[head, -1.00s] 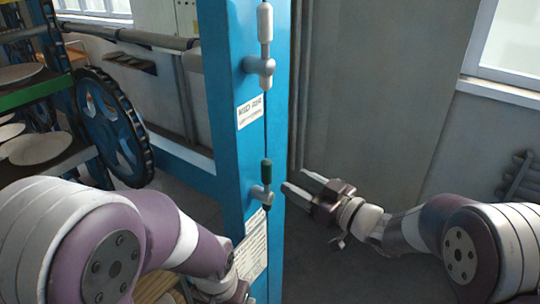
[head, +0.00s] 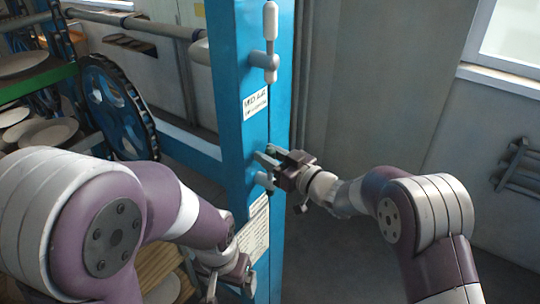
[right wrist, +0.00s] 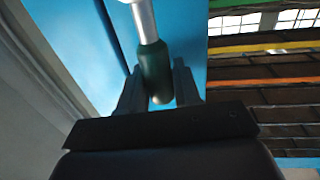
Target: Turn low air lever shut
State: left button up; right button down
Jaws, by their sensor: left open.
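The low air lever (head: 264,181) is on the blue post, below the MID AIR label. In the head view its grey pivot shows beside my right fingers, which cover most of its upper part. In the right wrist view the dark green lever handle (right wrist: 155,70) lies between my two right fingers. My right gripper (head: 264,160) is around the handle, also in the right wrist view (right wrist: 158,92); whether the fingers press on it I cannot tell. My left gripper (head: 230,285) is open and empty, low in front of the post.
The blue post (head: 240,60) carries another grey lever (head: 270,55) above, a MID AIR label (head: 255,103) and a lower notice (head: 254,228). A blue wheel (head: 118,110) and plate racks (head: 40,95) stand left. Free room lies right of the post, before the grey wall.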

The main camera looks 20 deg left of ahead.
jog(key=shift+s+f+b, duration=0.1)
jog(key=shift+f+b, duration=0.2)
jog(key=shift+b, duration=0.1)
jog(key=s+a+f+n+g+y+b, duration=0.2)
jog(key=s+f+n+b, duration=0.6)
jog(key=n+b, duration=1.1)
jog(key=shift+a+f+n+y+b, duration=0.2)
jog(key=shift+a+n+y+b, duration=0.25)
jog(key=shift+b, duration=7.35)
jog(key=c, duration=0.9)
grip_release()
jog(key=shift+w, duration=0.1)
